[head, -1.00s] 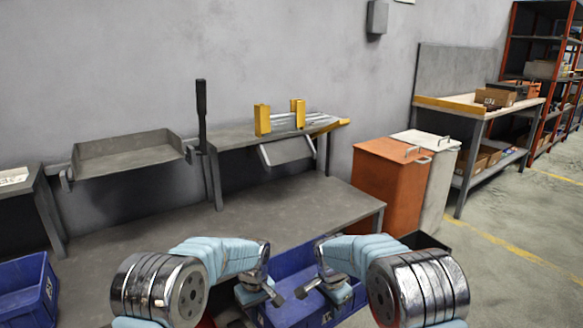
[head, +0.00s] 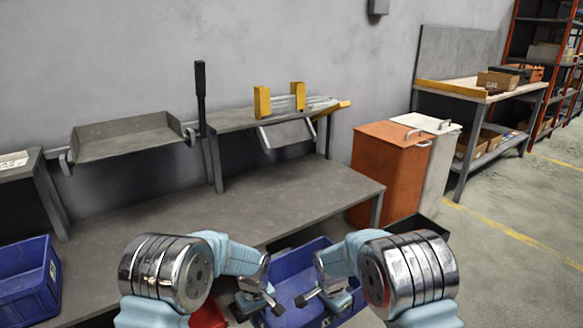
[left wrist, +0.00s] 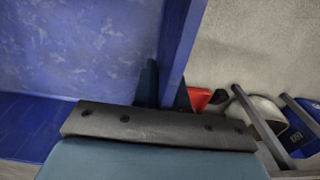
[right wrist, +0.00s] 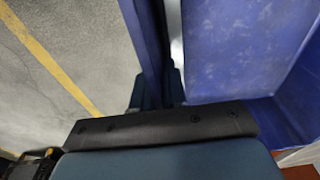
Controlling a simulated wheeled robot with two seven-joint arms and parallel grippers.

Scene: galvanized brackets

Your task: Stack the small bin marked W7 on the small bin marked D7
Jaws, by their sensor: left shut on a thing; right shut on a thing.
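A blue bin (head: 292,262) hangs between my two grippers, low in front of me in the head view. My left gripper (head: 262,303) is shut on its left wall, and my right gripper (head: 322,296) is shut on its right wall. The left wrist view shows the gripped wall (left wrist: 182,45) running up from the jaw, and the right wrist view shows the other wall (right wrist: 146,45). Another blue bin (head: 30,283) stands at the far left with a pale label. I cannot read a W7 or D7 mark on either bin.
A grey workbench (head: 290,200) runs ahead of me, mostly clear on top. An orange bin with a handle (head: 385,172) stands at its right end, beside a whitish one (head: 438,170). A red object (head: 208,315) is low by my left arm. Floor at right is open.

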